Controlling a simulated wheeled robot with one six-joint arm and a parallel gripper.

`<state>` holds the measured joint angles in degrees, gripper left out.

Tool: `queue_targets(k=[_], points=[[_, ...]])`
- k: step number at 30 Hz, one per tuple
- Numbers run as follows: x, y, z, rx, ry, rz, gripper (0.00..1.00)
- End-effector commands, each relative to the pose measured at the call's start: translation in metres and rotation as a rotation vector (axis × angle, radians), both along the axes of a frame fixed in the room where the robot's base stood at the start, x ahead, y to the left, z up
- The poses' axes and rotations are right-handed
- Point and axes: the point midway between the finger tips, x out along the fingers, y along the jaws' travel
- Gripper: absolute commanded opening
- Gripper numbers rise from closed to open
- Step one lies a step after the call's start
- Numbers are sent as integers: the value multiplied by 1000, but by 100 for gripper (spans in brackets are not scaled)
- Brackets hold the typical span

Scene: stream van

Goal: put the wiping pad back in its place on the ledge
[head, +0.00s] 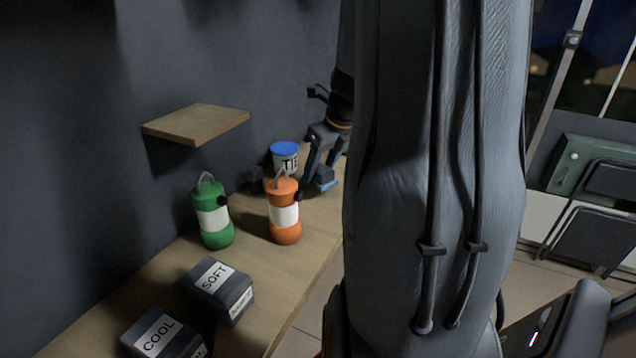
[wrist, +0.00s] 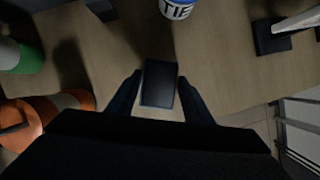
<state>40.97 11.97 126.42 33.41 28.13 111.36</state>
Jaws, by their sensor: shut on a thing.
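My gripper (head: 320,162) is low over the far end of the wooden counter, beside the blue-lidded tub. It is shut on a small dark block, which I take to be the wiping pad (head: 323,179); a blue strip shows along its lower edge. In the wrist view the pad (wrist: 159,84) sits between the two fingers of my gripper (wrist: 160,76). I cannot tell whether the pad touches the counter. A bare wooden ledge (head: 196,124) juts from the dark wall, left of and higher than my gripper.
Boxes marked SOFT (head: 222,290) and COOL (head: 160,335) lie on the near counter (head: 265,285). My arm hides much of the right.

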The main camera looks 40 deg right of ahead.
Motion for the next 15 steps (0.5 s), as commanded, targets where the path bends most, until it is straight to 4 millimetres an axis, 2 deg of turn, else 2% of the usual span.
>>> queue_targets(k=[9,15], points=[[0,1,-37,1,2,2,28],[1,1,-44,0,0,3,28]])
